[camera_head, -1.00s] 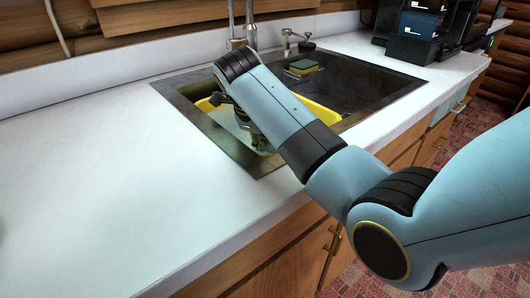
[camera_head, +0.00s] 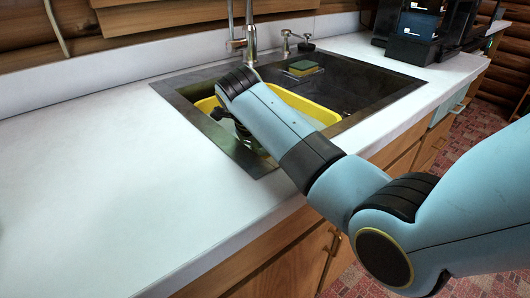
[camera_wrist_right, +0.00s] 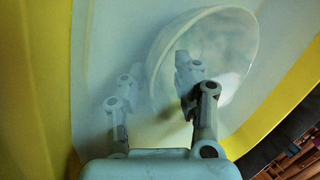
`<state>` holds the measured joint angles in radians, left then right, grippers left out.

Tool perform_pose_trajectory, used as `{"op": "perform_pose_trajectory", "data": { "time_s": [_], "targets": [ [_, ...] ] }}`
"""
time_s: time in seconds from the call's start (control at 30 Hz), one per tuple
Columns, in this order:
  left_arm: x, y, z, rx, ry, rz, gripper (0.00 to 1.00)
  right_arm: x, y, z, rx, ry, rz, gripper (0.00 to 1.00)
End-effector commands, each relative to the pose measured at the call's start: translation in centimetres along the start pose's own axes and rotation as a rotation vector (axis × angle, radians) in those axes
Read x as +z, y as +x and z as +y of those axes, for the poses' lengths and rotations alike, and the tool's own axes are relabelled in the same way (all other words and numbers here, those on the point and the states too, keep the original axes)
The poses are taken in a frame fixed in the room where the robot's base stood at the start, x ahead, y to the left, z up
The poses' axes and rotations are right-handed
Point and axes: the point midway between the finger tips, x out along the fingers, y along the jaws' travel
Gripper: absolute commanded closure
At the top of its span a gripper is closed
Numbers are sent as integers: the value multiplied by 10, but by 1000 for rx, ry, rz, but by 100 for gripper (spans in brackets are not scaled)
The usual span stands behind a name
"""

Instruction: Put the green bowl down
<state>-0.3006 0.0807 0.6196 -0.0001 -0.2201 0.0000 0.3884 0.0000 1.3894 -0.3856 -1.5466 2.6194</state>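The pale, whitish-green bowl (camera_wrist_right: 222,62) lies tilted inside the yellow tub (camera_wrist_right: 285,112) in the right wrist view. My right gripper (camera_wrist_right: 156,72) reaches down into the tub with its two fingers apart. One finger is over the inside of the bowl, and the other is outside its left edge, so the bowl's wall lies between them. I see a gap between the fingers. In the head view the yellow tub (camera_head: 312,108) sits in the sink, and my right arm hides most of the gripper and the bowl. My left gripper is not in view.
The dark metal sink (camera_head: 372,98) is set into the white counter (camera_head: 110,190). A tap (camera_head: 250,30) stands behind it. A green and yellow sponge (camera_head: 302,67) lies at its back. Dark boxes (camera_head: 415,35) stand at the far right. The left counter is clear.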

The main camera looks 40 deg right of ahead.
Motion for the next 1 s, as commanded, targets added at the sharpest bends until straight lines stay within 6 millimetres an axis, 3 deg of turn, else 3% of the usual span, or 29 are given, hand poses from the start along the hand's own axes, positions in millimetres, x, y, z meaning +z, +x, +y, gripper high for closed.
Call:
{"op": "perform_pose_trajectory", "data": {
  "time_s": [0.17,0.4,0.6,1.0],
  "targets": [
    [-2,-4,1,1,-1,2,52,1,-21,-1,0,1,-5,68],
    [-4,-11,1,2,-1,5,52,1,-75,-1,0,2,-5,68],
    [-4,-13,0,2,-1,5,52,1,-109,-1,0,1,-4,68],
    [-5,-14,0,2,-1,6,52,0,-121,-1,-1,0,0,68]
  ]
}}
